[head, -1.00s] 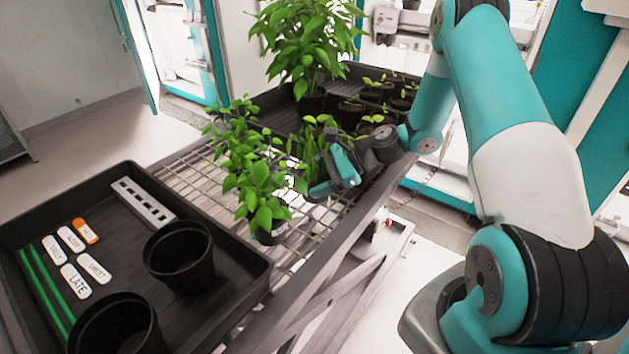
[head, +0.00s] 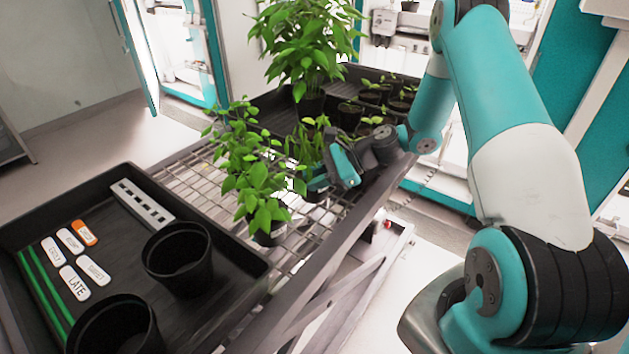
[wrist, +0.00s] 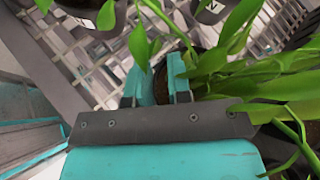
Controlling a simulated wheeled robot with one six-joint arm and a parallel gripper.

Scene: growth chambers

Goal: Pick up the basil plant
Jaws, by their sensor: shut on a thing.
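My gripper (head: 318,182) is at the plant with long narrow leaves (head: 305,148) on the wire rack. Its teal fingers show in the wrist view (wrist: 160,86), shut on the rim area of this plant's dark pot (wrist: 160,68). Long green leaves (wrist: 215,68) spread to the right over the fingers and wrist. The pot (head: 314,194) is partly hidden by the gripper in the head view. It looks upright on the rack. No readable label names it as basil. A leafy plant (head: 262,190) in a dark pot stands apart, left of my gripper.
A black tray (head: 225,318) at the front left holds two empty pots, labels and a slotted strip. Another black tray (head: 270,112) behind holds a tall bushy plant (head: 305,45) and several seedlings. The wire rack (head: 190,170) between them has bare areas.

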